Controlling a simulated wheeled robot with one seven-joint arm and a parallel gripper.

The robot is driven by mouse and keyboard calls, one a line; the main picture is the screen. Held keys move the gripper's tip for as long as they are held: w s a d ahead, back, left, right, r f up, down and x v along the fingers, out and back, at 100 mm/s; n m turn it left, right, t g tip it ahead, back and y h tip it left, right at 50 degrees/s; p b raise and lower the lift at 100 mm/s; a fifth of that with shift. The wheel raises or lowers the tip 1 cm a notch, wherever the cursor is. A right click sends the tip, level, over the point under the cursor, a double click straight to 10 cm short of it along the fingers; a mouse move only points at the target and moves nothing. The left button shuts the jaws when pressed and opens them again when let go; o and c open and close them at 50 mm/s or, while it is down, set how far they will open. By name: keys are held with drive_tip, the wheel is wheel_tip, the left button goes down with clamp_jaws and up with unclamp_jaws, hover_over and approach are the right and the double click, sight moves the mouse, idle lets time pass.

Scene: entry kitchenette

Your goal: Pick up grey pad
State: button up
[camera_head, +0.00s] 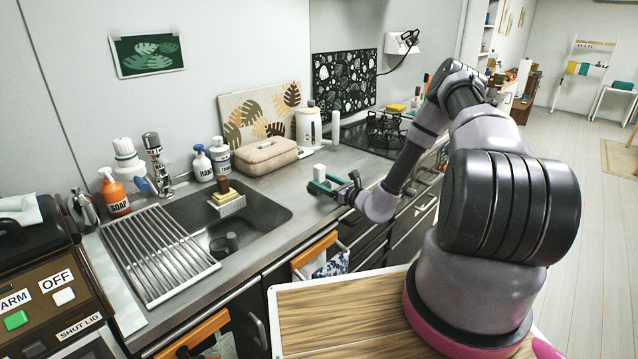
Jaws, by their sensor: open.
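I cannot clearly make out a grey pad. A small pale, whitish-grey block (319,172) stands upright on the counter, right at my gripper's fingers; whether it is the pad I cannot tell. My gripper (322,187) is open, low over the counter to the right of the sink. Its dark and teal fingers point left. The block shows just behind the fingers, and I cannot tell whether they touch it. Part of the counter beneath the gripper is hidden.
The sink (265,213) with a drying rack (157,262) is to the left. The hob (385,130) is farther right. Grey counter (290,190) is bare beside the sink.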

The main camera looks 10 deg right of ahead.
drive_tip(key=shift+x, duration=1.25)
clamp_jaws()
idle(0.4)
